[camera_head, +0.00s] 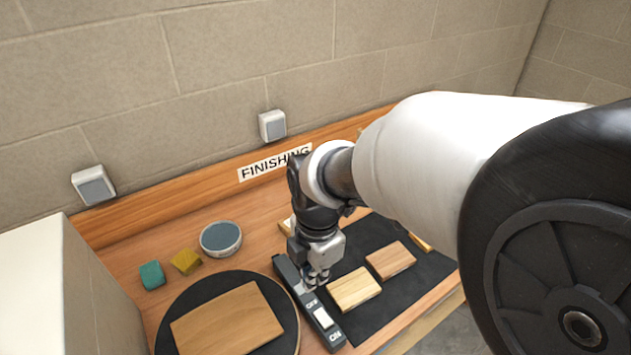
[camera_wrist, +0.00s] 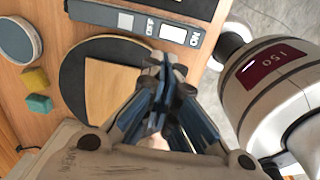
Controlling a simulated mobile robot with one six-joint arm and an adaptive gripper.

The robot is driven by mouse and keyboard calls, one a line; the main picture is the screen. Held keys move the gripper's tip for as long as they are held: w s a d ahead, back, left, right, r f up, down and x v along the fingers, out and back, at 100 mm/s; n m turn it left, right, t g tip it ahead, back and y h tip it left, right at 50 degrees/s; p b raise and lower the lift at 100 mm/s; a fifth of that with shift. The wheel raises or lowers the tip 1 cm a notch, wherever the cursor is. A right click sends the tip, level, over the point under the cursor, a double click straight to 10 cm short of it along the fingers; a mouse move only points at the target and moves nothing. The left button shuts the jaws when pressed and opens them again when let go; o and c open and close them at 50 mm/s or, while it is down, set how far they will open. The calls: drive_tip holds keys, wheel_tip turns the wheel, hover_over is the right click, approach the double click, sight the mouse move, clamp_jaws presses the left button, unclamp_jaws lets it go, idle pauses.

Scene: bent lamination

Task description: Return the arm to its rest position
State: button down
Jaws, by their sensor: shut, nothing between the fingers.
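My gripper (camera_head: 318,275) points down over the bench, close to the dark switch bar (camera_head: 298,289) marked OFF and ON. In the wrist view my gripper (camera_wrist: 163,75) has its fingers together with nothing between them. The switch bar also shows in the wrist view (camera_wrist: 120,20), just beyond the fingertips. Whether the fingers touch the bar cannot be told. My white and black arm covers the right side of the head view.
A round black turntable (camera_head: 172,318) bearing a wooden board (camera_head: 228,322) is at left. Two wood blocks (camera_head: 354,288) (camera_head: 390,260) lie on a black mat (camera_head: 405,290). A round tin (camera_head: 221,238), a yellow block (camera_head: 186,261) and a teal block (camera_head: 152,275) sit at back left.

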idle(0.3)
drive_tip(key=s+d+r+m+t, duration=0.1)
drive_tip(key=s+d+r+m, duration=0.2)
drive_tip(key=m, duration=0.5)
drive_tip(key=s+d+r+m+t, duration=0.1)
drive_tip(key=s+d+r+m, duration=0.2)
drive_tip(key=s+d+m, duration=0.3)
drive_tip(key=s+d+r+m+t+b, duration=0.1)
drive_tip(key=s+d+r+m+t, duration=0.1)
drive_tip(key=m, duration=0.8)
drive_tip(key=s+d+r, duration=0.1)
drive_tip(key=s+d, duration=0.1)
drive_tip(key=d, duration=0.1)
drive_tip(key=shift+s+d+m, duration=0.15)
drive_tip(key=shift+s+m, duration=0.05)
drive_tip(key=shift+m, duration=0.2)
drive_tip(key=shift+r, duration=0.1)
